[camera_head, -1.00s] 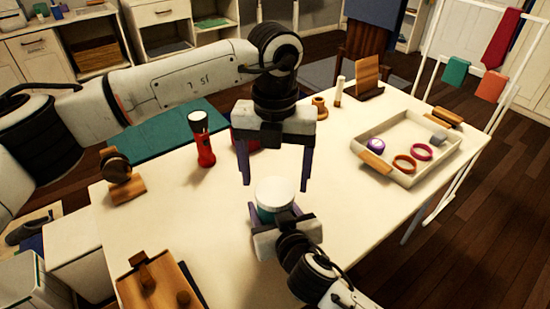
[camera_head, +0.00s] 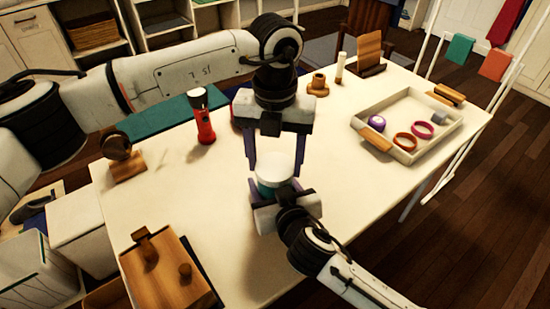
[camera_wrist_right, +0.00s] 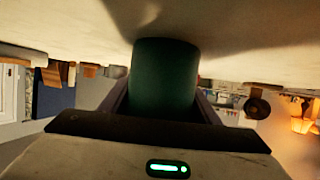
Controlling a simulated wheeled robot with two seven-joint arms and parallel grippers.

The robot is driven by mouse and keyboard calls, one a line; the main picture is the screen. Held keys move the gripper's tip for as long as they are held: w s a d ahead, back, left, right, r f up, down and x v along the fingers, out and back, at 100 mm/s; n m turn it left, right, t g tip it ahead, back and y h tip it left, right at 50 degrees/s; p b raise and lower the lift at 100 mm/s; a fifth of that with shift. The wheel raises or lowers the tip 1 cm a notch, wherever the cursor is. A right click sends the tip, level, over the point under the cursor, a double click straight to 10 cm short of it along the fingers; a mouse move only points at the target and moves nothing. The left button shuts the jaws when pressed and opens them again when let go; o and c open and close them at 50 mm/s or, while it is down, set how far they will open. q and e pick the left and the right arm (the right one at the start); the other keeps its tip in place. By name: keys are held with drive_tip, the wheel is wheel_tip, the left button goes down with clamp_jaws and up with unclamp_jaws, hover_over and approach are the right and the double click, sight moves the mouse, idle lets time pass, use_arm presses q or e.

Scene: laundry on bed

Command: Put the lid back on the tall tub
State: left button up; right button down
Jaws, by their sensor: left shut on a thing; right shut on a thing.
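The tall tub (camera_head: 266,189) is teal with a round white top, the lid (camera_head: 275,167), in the head view. My left gripper (camera_head: 274,168) comes down from above with its two fingers on either side of the white top, shut on it. My right gripper (camera_head: 280,200) is shut on the tub's body from the near side and covers much of it. In the right wrist view the dark green tub body (camera_wrist_right: 165,78) stands between the fingers. Whether the lid is fully seated cannot be told.
A red flashlight (camera_head: 202,116) stands left of my left gripper. A cream tray (camera_head: 368,108) with rings and a purple item lies to the right. A wooden board (camera_head: 165,275) is at the near left. The table between tub and tray is clear.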

use_arm(q)
drive_tip(key=m, duration=0.3)
drive_tip(key=o, duration=1.1)
drive_tip(key=shift+o, duration=0.2)
drive_tip(key=shift+r, duration=2.25)
drive_tip(key=shift+c, duration=0.2)
